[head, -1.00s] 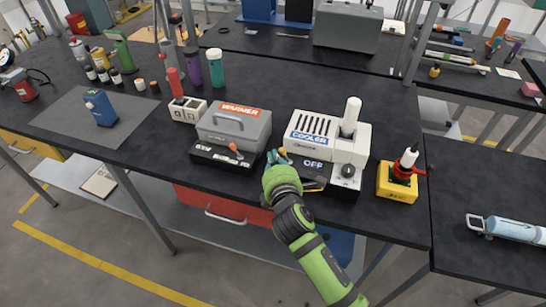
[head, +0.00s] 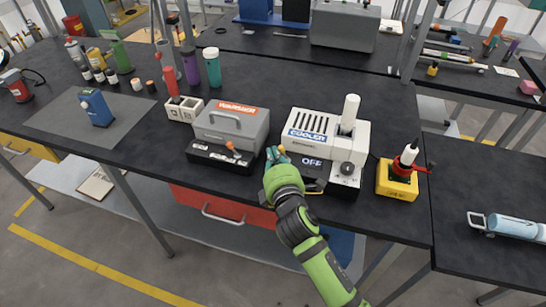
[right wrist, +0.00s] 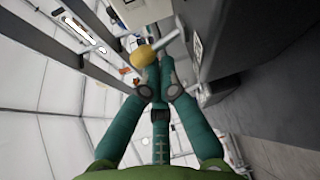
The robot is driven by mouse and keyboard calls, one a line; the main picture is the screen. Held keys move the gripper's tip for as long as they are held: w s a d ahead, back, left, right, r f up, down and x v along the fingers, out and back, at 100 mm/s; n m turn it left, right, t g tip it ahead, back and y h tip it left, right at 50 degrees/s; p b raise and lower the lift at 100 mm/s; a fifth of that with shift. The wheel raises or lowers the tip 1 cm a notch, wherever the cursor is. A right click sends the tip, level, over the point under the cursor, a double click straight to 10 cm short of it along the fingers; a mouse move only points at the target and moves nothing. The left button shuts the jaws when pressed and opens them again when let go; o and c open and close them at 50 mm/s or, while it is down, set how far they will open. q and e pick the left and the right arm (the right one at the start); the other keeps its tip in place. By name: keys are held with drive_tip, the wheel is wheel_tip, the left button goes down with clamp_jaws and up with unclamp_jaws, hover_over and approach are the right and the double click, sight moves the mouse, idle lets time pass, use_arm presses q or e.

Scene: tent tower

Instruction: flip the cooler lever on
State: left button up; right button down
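The cooler (head: 355,149) is a white box with a blue COOLER label, a white cylinder standing on top and a dark panel (head: 312,163) reading OFF. My right gripper (head: 276,153) is at the panel's left, between the cooler and the grey warmer. In the right wrist view, its teal fingertips (right wrist: 157,72) are close together and look shut. A yellow-orange knob (right wrist: 144,56) on a grey lever lies just beyond them; I cannot tell whether they touch it. My left gripper is not in view.
The grey warmer (head: 252,126), with an orange-knobbed lever, stands left of the cooler. A yellow box (head: 396,184) with a red-and-white switch stands at its right. Bottles stand behind the warmer. The table behind the cooler is mostly clear.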

sight(283, 149)
drive_tip(key=m+t+b, duration=0.1)
drive_tip(key=b, duration=0.1)
drive_tip(key=d+m+b, duration=0.1)
drive_tip(key=m+b, duration=0.1)
drive_tip(key=shift+s+t, duration=0.2)
drive_tip(key=shift+t, duration=0.2)
drive_tip(key=shift+s+d+r+m+t+b, duration=0.1)
drive_tip(key=shift+d+m+t+b, duration=0.15)
drive_tip(key=shift+m, duration=0.2)
drive_tip(key=shift+d+r+m+t+b, duration=0.15)
drive_tip(key=shift+m+b, duration=0.15)
drive_tip(key=shift+m, duration=0.15)
drive_tip(key=shift+r, duration=0.2)
drive_tip(key=shift+s+d+r+p, duration=0.15)
drive_tip(key=shift+d+p, duration=0.15)
drive_tip(key=shift+d, duration=0.15)
